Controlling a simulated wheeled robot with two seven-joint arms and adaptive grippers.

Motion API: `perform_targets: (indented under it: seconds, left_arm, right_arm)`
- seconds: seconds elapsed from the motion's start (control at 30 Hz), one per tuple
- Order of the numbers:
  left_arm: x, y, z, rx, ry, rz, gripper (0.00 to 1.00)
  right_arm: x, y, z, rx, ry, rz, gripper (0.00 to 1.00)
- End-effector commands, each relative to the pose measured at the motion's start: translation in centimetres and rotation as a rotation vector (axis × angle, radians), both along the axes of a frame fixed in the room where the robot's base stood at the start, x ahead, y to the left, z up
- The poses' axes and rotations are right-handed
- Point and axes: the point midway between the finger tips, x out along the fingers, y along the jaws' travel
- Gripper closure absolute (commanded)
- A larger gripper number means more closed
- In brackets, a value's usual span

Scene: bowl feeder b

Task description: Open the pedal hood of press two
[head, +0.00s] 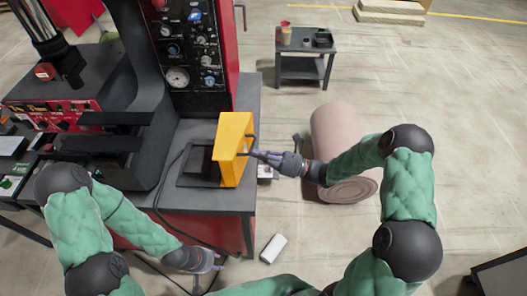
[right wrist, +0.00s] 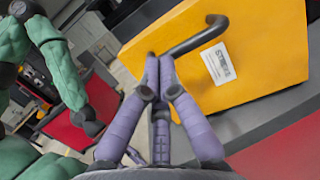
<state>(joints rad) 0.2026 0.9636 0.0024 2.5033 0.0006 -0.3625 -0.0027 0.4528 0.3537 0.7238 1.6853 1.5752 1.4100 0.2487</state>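The yellow pedal hood (head: 236,140) stands upright at the right side of a black pedal base (head: 200,164) on the dark bench top. Its black bar handle (head: 252,141) is on the right face. In the right wrist view the hood (right wrist: 265,60) carries a white label, and the handle (right wrist: 205,36) runs down to my fingertips. My right gripper (right wrist: 158,62) has its fingertips together at the handle's lower end, which they partly hide; it also shows in the head view (head: 262,155). My left gripper (head: 212,261) hangs low at the bench front, away from the hood; its fingers are too small to judge.
The press's black gauge panel (head: 185,50) rises behind the hood. A pink roll (head: 335,130) lies on the floor close to my right forearm. A small dark table (head: 304,69) stands farther back. A white block (head: 273,248) lies on the floor by the bench.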

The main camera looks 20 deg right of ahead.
Motion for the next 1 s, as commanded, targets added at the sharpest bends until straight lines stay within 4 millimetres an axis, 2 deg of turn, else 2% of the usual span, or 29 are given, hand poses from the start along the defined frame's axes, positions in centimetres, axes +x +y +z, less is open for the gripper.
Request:
perform_targets:
  seconds: [0.03, 0.2, 0.4, 1.0]
  left_arm:
    - [0.0, 0.0, 1.1, 0.000, 0.000, 0.000, 0.60]
    - [0.0, 0.0, 3.0, 0.000, 0.000, 0.000, 0.60]
    - [0.0, 0.0, 4.3, 0.000, 0.000, 0.000, 0.60]
    - [0.0, 0.0, 4.4, 0.000, 0.000, 0.000, 0.60]
  right_arm:
    - [0.0, 0.3, 0.8, -0.017, 0.005, 0.001, 1.00]
    - [0.3, 1.3, 1.7, -0.073, 0.020, 0.002, 1.00]
    - [0.7, 2.7, 2.5, -0.092, 0.026, 0.002, 1.00]
    - [0.8, 2.8, 2.6, -0.091, 0.026, 0.000, 1.00]
